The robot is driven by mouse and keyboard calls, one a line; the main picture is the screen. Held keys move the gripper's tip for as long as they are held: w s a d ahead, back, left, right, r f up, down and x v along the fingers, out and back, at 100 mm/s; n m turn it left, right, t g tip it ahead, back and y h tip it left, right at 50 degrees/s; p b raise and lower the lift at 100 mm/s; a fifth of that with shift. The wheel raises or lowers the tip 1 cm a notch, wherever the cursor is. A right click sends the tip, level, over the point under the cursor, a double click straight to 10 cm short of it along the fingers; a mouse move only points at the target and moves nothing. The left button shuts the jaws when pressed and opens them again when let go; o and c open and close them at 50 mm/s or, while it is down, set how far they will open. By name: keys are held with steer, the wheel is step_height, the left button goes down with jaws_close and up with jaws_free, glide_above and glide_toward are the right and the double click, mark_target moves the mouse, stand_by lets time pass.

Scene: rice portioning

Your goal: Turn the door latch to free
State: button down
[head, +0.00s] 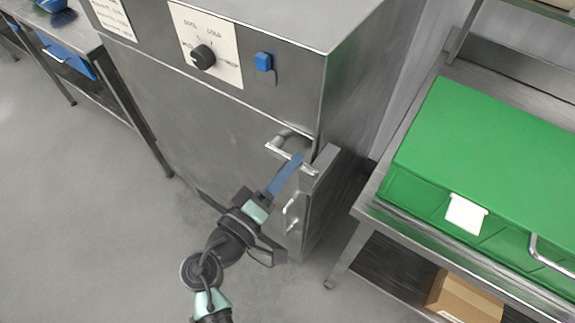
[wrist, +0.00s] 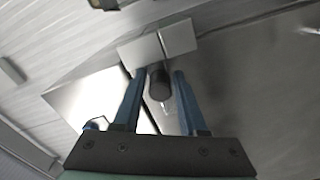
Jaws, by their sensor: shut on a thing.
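The door latch (head: 277,150) is a short metal bar on the upper right front of a steel cabinet (head: 190,120). In the head view it slants down to the right, with a curved metal part behind it. My gripper (head: 296,161) reaches up to it with its blue fingers at the bar. In the wrist view, my gripper (wrist: 160,74) has its two fingers on either side of a dark round part, below the pale latch bar (wrist: 179,40). The gripper is shut on the latch. The fingers hide part of the bar in the head view.
A dial knob (head: 203,57) and a blue switch (head: 264,62) sit above the latch. A metal handle (head: 291,212) is below it. A green case (head: 490,150) lies on a steel bench at the right, with a cardboard box (head: 463,299) beneath. The left floor is clear.

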mark_target(270, 145)
steer(key=shift+w+r+n, duration=0.1)
steer(key=shift+r+n, duration=0.3)
